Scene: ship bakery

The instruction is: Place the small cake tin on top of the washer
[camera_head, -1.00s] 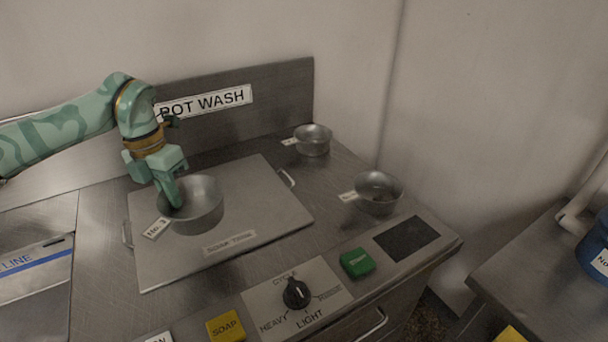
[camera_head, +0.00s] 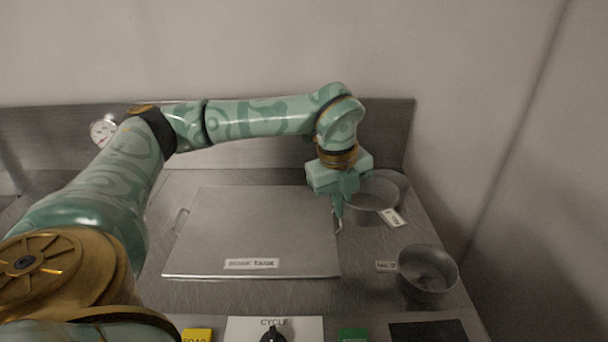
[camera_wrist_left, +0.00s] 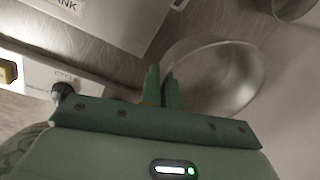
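My left gripper (camera_head: 338,206) is at the right edge of the soak tank lid. It is shut on the near-left rim of a round metal tin (camera_head: 368,203) with a white tag (camera_head: 391,217). The wrist view shows the fingers (camera_wrist_left: 163,92) pinching the rim of this tin (camera_wrist_left: 228,80). A second tin (camera_head: 396,181) stands behind it, partly hidden. I cannot tell whether the held tin touches the steel top. A third tin, tagged No. 2 (camera_head: 428,272), stands nearer on the right of the washer's steel top (camera_head: 372,262). My right gripper is not in view.
The soak tank lid (camera_head: 255,225) is flat and bare, with a handle at each side. The control panel with its cycle knob (camera_head: 273,335), yellow soap button (camera_head: 197,336) and green button (camera_head: 353,334) runs along the front. A steel backsplash (camera_head: 400,130) stands behind.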

